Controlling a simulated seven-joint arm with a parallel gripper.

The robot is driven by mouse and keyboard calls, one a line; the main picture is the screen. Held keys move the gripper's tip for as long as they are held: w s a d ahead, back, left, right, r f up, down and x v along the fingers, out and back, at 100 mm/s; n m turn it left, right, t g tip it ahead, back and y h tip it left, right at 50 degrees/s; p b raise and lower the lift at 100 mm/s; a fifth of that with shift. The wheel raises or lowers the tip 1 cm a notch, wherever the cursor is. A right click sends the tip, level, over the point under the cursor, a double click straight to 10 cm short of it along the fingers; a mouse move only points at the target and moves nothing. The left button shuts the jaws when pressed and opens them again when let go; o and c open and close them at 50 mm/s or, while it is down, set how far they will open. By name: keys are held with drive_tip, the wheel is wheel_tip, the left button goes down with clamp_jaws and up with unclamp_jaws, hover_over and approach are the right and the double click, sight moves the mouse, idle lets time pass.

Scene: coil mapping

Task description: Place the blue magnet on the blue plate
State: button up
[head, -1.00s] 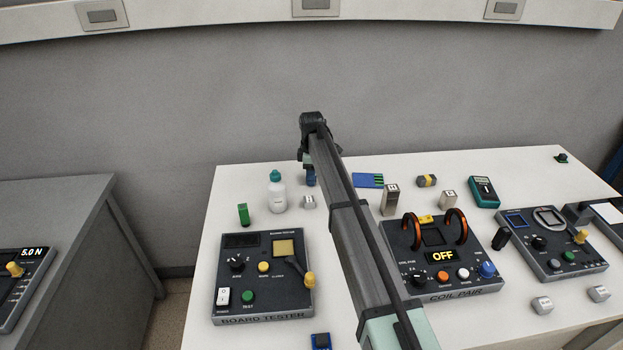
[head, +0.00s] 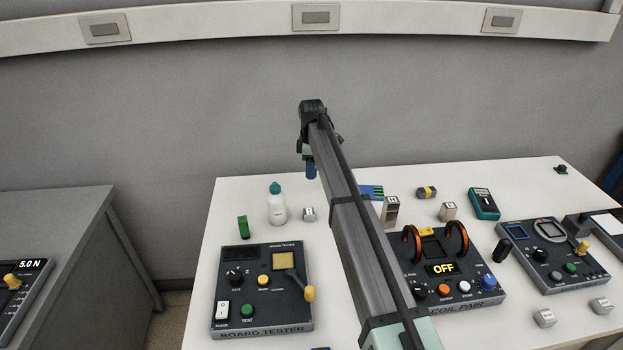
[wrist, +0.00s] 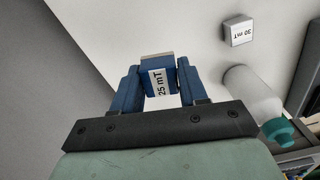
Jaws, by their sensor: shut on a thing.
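My gripper (head: 310,172) is raised above the back left part of the white table in the head view. In the wrist view its two blue fingers (wrist: 157,80) are shut on a small block, the blue magnet (wrist: 158,62), with a white label reading "25 mT". In the head view I cannot tell the magnet from the blue fingertips. A blue-framed square (head: 517,231) on the dark panel at the right may be the blue plate; a silver-framed shape sits beside it.
A white bottle with a teal cap (head: 277,205) and a grey "30 mT" block (wrist: 237,30) stand near my gripper. The board tester (head: 262,320) and coil pair unit (head: 480,303) lie in front. Several small grey blocks are around. My arm hides the table's middle.

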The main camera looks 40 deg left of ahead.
drive_tip(key=w+d+r, duration=0.2)
drive_tip(key=n, duration=0.2)
hover_over(368, 192)
drive_tip(key=shift+f, duration=4.6)
drive_tip(key=shift+f, duration=0.1)
drive_tip(key=o, duration=1.2)
wheel_tip(368, 192, up, 12)
drive_tip(key=shift+r, duration=0.1)
